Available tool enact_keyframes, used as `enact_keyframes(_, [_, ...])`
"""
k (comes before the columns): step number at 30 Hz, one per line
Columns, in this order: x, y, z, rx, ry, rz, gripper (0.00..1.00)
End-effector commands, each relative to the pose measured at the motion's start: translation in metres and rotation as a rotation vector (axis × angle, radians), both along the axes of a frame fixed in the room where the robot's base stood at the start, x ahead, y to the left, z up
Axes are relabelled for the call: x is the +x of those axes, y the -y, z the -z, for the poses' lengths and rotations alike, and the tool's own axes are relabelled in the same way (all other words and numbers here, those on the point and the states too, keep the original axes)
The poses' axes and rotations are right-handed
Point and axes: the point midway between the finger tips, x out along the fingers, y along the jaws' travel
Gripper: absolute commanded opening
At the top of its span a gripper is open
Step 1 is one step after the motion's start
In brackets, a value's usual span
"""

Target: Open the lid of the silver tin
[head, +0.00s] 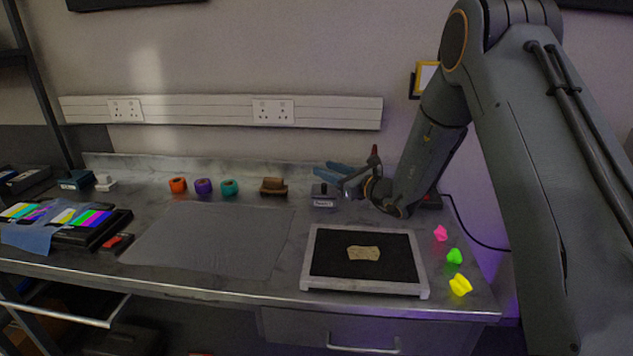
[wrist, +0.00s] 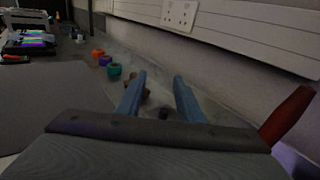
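A small grey box with a pale label and a dark knob on top, which I take to be the silver tin (head: 323,202), stands at the back of the bench, right of centre. Its lid looks closed in the head view. My gripper (head: 323,169) has blue fingers and is just above and behind the tin in that view. In the wrist view my gripper (wrist: 160,77) is open, its two fingers apart with nothing held. A small dark knob shows low between the fingers there; most of the tin is hidden by the gripper body.
Orange (head: 178,185), purple (head: 203,186) and teal (head: 229,187) rings line the back. A framed black tray (head: 310,260) with a tan piece is in front. The grey mat (head: 205,240) is clear.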

Motion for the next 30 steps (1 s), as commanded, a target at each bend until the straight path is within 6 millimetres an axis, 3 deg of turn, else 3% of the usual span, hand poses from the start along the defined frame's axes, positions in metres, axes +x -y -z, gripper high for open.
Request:
enact_keyframes(3, [0.015,0.007,-0.001,0.057,0.004,0.055,0.34])
enact_keyframes(8, [0.02,0.01,0.005,0.076,0.004,0.074,0.34])
enact_keyframes(23, [0.018,0.01,0.078,0.073,0.003,0.073,0.34])
enact_keyframes(30, [0.051,-0.02,0.077,0.073,0.006,0.071,0.34])
